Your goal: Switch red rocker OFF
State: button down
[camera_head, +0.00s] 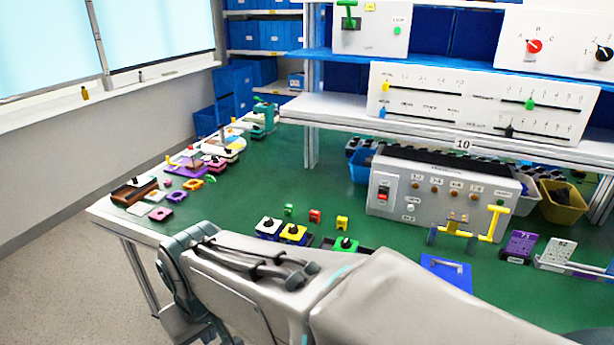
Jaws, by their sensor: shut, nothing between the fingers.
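The red rocker (383,194) sits in a light upright plate at the left end of the grey control box (438,222). The box stands on the green bench top, right of the picture's middle. The rocker is small here, and I cannot tell which half is pressed in. Nothing covers or touches it. My arm crosses the foreground below the box, with a clear gap between the arm and the rocker. I cannot make out my gripper's fingertips in this view.
A yellow handle (470,234) stands in front of the box's right part. A blue plate (446,272) and several coloured knob blocks lie on the green bench top (240,208). A shelf (440,140) overhangs the box. Bare bench lies directly before the rocker.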

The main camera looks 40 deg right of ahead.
aim_at(382, 193)
jog(key=z, duration=0.3)
jog(key=i, duration=0.65)
jog(key=z, duration=1.1)
jog(key=i, duration=0.35)
jog(key=z, duration=0.35)
